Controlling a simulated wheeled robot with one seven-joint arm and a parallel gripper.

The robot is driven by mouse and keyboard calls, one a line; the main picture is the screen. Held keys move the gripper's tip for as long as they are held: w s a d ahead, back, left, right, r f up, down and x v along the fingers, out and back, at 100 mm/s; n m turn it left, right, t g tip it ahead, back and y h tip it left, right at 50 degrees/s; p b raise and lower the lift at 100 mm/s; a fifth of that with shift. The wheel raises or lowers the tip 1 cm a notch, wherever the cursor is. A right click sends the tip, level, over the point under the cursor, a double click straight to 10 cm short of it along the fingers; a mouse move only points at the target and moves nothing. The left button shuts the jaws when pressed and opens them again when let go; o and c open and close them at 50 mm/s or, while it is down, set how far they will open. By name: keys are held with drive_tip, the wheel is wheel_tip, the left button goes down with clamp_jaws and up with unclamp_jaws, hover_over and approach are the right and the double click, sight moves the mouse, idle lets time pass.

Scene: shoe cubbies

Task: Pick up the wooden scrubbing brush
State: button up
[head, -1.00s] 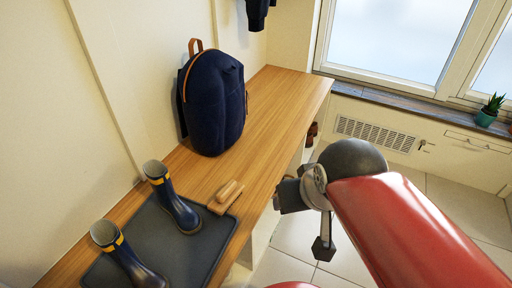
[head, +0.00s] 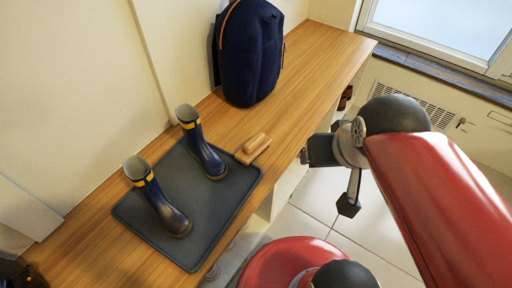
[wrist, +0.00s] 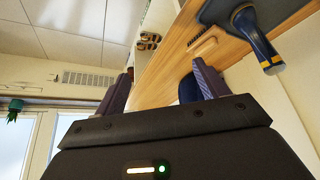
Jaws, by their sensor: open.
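The wooden scrubbing brush (head: 252,148) lies on the wooden bench top (head: 316,62), at the right edge of the dark boot tray (head: 205,219). It also shows in the wrist view (wrist: 203,48), beyond the fingers and a little above the right one. My gripper (wrist: 160,88) is open and empty, with its two fingers wide apart. In the head view my gripper hangs off the bench's right side, apart from the brush; its fingers are hard to make out there.
Two dark blue boots with yellow bands (head: 201,144) stand on the tray, left of the brush. A navy backpack (head: 250,55) stands farther back on the bench against the wall. Shoes (wrist: 148,41) sit in the cubbies below. The bench between brush and backpack is clear.

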drive_tip(key=w+a+f+m+g+b, duration=0.1)
drive_tip(key=w+a+f+m+b, duration=0.15)
drive_tip(key=w, duration=0.25)
drive_tip(key=w+a+f+m+g+b, duration=0.1)
drive_tip(key=w+a+g+b, duration=0.15)
drive_tip(key=w, duration=0.35)
drive_tip(key=m+g+b, duration=0.2)
drive_tip(key=m+b, duration=0.2)
hover_over(254, 140)
drive_tip(key=f, duration=0.9)
drive_tip(key=shift+s+a+f, duration=0.1)
drive_tip(key=shift+a, duration=0.3)
drive_tip(key=shift+f+m, duration=0.25)
drive_tip(key=shift+f, duration=0.15)
drive_tip(key=f, duration=0.4)
drive_tip(key=f+b, duration=0.1)
drive_tip(key=f, duration=0.2)
drive_tip(key=shift+d, duration=0.35)
drive_tip(key=c, duration=1.2)
drive_tip(key=shift+r, duration=0.15)
wheel_tip(254, 140, up, 20)
drive_tip(key=p, duration=0.4)
